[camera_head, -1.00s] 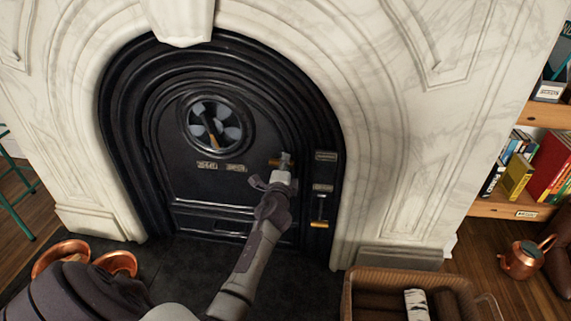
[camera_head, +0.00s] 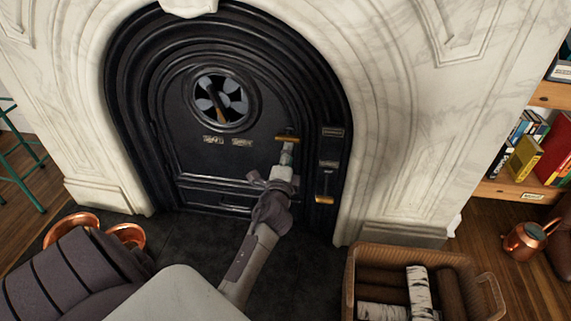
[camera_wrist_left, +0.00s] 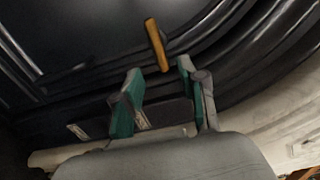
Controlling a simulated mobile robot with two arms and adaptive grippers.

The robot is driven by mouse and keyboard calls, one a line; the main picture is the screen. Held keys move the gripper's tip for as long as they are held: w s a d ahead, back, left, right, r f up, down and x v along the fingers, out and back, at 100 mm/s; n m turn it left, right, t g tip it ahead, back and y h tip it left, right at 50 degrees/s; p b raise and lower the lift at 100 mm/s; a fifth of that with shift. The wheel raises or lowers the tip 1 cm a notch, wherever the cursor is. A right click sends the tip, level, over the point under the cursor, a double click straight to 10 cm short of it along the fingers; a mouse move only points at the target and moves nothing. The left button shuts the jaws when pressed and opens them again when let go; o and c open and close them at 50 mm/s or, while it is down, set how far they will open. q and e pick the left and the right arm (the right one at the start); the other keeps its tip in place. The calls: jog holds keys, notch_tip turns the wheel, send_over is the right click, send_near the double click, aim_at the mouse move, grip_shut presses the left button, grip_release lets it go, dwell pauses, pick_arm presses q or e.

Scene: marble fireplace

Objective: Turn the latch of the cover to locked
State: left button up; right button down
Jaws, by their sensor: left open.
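The cover is the black arched fireplace door (camera_head: 190,165). Its latch is a short brass bar (camera_head: 286,138) near the door's right edge, lying roughly horizontal. My left gripper (camera_head: 287,153) is just below the latch in the head view, open. In the left wrist view the brass latch (camera_wrist_left: 156,45) is just beyond the gap between the green-padded fingertips (camera_wrist_left: 158,73), and a gap shows between it and the fingers. The latch looks empty of any grip. My right gripper is not in view.
A second brass handle (camera_head: 324,198) hangs on the frame right of the door, below small label plates (camera_head: 329,164). A round vent (camera_head: 220,100) is on the door. A log basket (camera_head: 350,285) stands at lower right. Copper pots (camera_head: 72,224) sit at left.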

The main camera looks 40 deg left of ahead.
pick_arm(q)
jog(key=v, duration=0.4)
dwell(0.4)
